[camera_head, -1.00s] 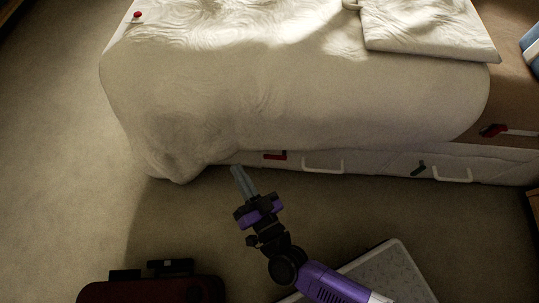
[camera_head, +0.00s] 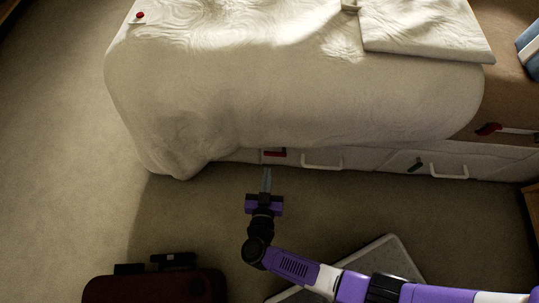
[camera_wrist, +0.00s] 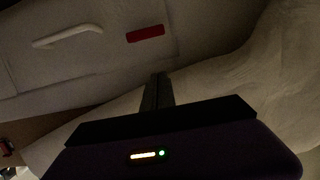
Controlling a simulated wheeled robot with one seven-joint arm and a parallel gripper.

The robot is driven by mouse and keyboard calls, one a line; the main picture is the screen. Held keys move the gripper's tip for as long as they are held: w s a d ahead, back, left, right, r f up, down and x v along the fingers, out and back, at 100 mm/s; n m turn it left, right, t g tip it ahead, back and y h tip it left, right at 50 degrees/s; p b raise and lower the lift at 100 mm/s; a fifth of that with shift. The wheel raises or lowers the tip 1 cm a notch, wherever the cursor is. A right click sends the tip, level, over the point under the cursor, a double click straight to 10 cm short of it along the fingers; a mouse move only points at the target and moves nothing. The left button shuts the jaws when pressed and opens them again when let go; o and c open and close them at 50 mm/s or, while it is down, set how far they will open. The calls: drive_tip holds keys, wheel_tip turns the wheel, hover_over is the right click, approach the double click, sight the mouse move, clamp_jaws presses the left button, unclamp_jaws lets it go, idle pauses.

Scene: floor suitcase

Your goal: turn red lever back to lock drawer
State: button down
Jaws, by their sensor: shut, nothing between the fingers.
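The red lever (camera_head: 274,152) is on the white drawer front under the bed's edge, left of a white handle (camera_head: 322,162). It looks like a flat red bar lying horizontally. In the wrist view the red lever (camera_wrist: 146,33) shows as a dark red bar, with the white handle (camera_wrist: 68,36) to its left. My gripper (camera_head: 267,171) is shut and empty, its fingers pointing at the drawer front just below the lever, apparently apart from it. In the wrist view its fingertips (camera_wrist: 158,76) are close together, with a gap in the picture between them and the lever.
A draped cover (camera_head: 300,100) hangs low over the drawers. A second drawer has a dark lever (camera_head: 415,165) and a white handle (camera_head: 450,174). A dark red suitcase (camera_head: 150,288) lies at lower left. A pale textured board (camera_head: 385,257) lies on the carpet (camera_head: 60,180).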

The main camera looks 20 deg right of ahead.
drive_tip(key=b, duration=0.5)
hover_over(270, 154)
drive_tip(key=f+v, duration=0.1)
drive_tip(key=v, duration=0.1)
wheel_tip(270, 154, down, 2)
wheel_tip(270, 154, down, 2)
drive_tip(key=shift+w+f+b, duration=0.1)
drive_tip(key=shift+f+b, duration=0.05)
drive_tip(key=shift+b, duration=0.75)
drive_tip(key=shift+f+b, duration=0.75)
drive_tip(key=shift+f, duration=0.1)
drive_tip(key=shift+p, duration=0.45)
